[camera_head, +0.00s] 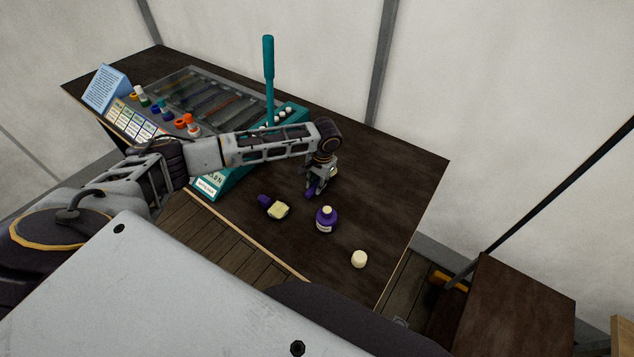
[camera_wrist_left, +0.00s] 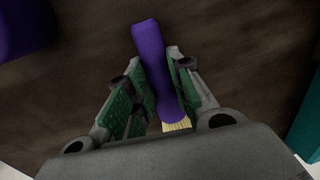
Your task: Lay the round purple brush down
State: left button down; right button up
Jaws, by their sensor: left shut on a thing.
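The round purple brush (camera_wrist_left: 150,55) is between the green-padded fingers of my left gripper (camera_wrist_left: 155,90) in the left wrist view. Its purple handle points away from the wrist and its pale bristles lie near the palm. In the head view my left gripper (camera_head: 318,186) is low over the right part of the dark table (camera_head: 400,190), and a bit of the purple handle (camera_head: 311,190) shows at its fingertips. I cannot tell whether the brush touches the table. My right gripper is not in view.
A purple bottle (camera_head: 326,222), a purple-and-cream piece (camera_head: 279,210) and a cream cap (camera_head: 359,259) stand or lie in front of the gripper. A teal stand (camera_head: 222,181) with an upright teal rod (camera_head: 268,70) is to the left. The table's right side is clear.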

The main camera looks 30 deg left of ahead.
pick_arm(q)
jog(key=c, duration=1.2)
grip_release()
jog(key=shift+s+d+r, duration=0.1)
jog(key=shift+d+r, duration=0.15)
jog(key=shift+r, duration=1.7)
jog(key=shift+w+d+r, duration=0.1)
jog(key=shift+d+r, duration=0.2)
jog(key=shift+r, duration=1.7)
jog(key=shift+s+d+r, duration=0.1)
jog(key=shift+d+r, duration=0.15)
jog(key=shift+r, duration=1.7)
jog(key=shift+s+f, duration=0.1)
